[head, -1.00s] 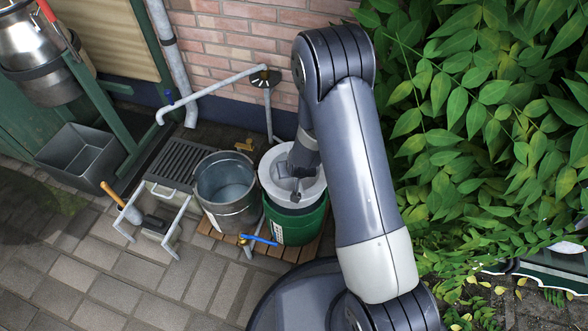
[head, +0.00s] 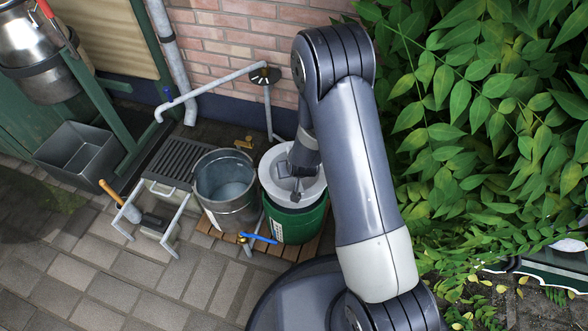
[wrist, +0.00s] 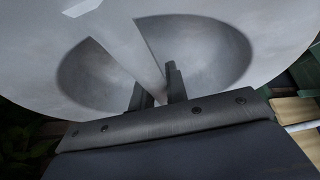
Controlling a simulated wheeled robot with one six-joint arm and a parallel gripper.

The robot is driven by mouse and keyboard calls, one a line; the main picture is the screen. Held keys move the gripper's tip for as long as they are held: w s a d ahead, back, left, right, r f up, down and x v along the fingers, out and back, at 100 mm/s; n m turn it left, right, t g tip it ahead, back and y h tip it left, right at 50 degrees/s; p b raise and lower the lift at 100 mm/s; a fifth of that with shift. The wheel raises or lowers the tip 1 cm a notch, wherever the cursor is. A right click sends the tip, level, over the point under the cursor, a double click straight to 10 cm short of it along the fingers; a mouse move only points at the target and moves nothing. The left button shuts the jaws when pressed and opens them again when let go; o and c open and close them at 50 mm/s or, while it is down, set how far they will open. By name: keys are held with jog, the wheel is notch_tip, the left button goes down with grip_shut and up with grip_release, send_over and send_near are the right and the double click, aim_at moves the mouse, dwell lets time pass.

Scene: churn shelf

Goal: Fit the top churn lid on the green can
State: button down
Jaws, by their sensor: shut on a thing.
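The green can (head: 300,225) stands on wooden slats next to the metal bucket. A pale grey round lid (head: 312,190) is over the top of the can; whether it is seated or a little above the rim is hard to tell. My gripper (head: 296,192) is above the lid, partly hidden by my forearm. In the wrist view my gripper (wrist: 158,92) is shut on the lid's raised bar, which crosses a round recess in the lid (wrist: 220,45). The can's rim does not show clearly in the wrist view.
A metal bucket (head: 226,188) stands close on the left of the can. A grey pipe (head: 215,90) with a tap runs behind. A blue-handled valve (head: 258,239) is in front. Leaves (head: 480,130) crowd the right side.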

jog(key=shift+f, duration=0.2)
jog(key=shift+f+b, duration=0.25)
jog(key=shift+b, duration=0.2)
jog(key=shift+f, duration=0.15)
dwell(0.4)
jog(key=shift+f+b, duration=0.35)
jog(key=shift+b, duration=0.15)
jog(key=shift+f+b, duration=0.35)
jog(key=shift+f, duration=0.05)
jog(key=shift+f+b, duration=0.35)
jog(key=shift+f+b, duration=0.65)
jog(key=shift+f, duration=0.1)
jog(key=shift+f+b, duration=0.3)
jog(key=shift+f, duration=0.05)
jog(key=shift+f+b, duration=0.65)
jog(key=shift+f, duration=0.1)
dwell(0.4)
